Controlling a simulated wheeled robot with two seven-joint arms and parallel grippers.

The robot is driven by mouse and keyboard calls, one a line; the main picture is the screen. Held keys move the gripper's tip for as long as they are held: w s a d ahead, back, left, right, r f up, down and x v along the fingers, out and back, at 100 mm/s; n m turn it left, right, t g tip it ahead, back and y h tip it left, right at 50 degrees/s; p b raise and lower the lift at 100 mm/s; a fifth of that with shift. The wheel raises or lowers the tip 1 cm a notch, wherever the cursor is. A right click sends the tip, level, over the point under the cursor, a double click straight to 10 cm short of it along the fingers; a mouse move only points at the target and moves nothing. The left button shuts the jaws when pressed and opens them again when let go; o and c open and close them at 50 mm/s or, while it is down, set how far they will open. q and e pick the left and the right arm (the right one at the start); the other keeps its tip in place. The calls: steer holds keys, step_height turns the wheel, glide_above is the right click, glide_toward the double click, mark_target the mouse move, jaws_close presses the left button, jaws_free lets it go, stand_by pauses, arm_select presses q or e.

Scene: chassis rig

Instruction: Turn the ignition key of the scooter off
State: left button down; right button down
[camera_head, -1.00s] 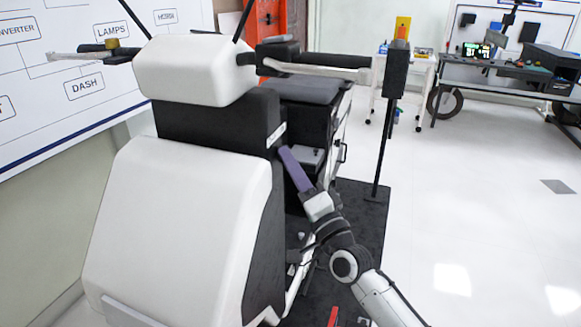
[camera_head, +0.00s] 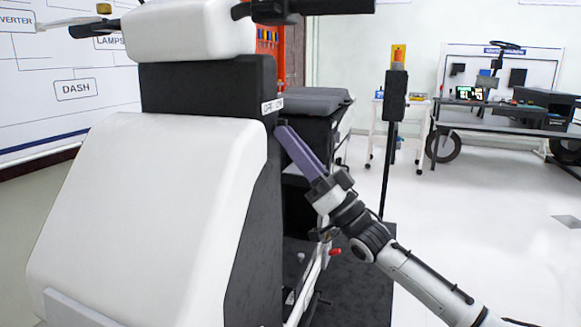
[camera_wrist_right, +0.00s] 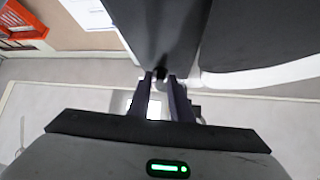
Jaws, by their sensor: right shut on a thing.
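The scooter (camera_head: 140,200) stands large at left and centre in the head view, with a white front shield and a black side. A small white label (camera_head: 272,105) is on its black upper column. My right gripper (camera_head: 283,132) reaches up from the lower right, its purple fingertips at the column just below the label. In the right wrist view, the fingers (camera_wrist_right: 161,78) close around a small dark piece, the ignition key (camera_wrist_right: 160,73), against the black column. The key is hidden in the head view, and its angle is not readable. My left gripper is not in view.
The handlebar (camera_head: 310,7) crosses above my right gripper. The black seat (camera_head: 315,100) is behind it. A dark post with a control box (camera_head: 395,95) stands to the right. A workbench (camera_head: 500,110) is farther back. The floor at right is clear.

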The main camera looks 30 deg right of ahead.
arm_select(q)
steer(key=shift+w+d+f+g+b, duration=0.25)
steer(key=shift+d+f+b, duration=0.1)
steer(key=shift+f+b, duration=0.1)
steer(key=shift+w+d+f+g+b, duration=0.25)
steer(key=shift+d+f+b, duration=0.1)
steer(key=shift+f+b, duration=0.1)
arm_select(e)
steer(key=shift+w+d+n+g+y, duration=0.1)
steer(key=shift+n+g+y, duration=0.7)
steer(key=shift+n+y, duration=0.5)
steer(key=shift+w+d+n+g+y, duration=0.1)
steer(key=shift+n+g+y, duration=0.8)
steer(key=shift+n, duration=0.7)
steer(key=shift+y, duration=0.3)
steer(key=c, duration=1.8)
jaws_free()
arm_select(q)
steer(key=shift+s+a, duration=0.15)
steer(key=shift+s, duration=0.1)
arm_select(e)
steer(key=v, duration=1)
steer(key=shift+s, duration=0.15)
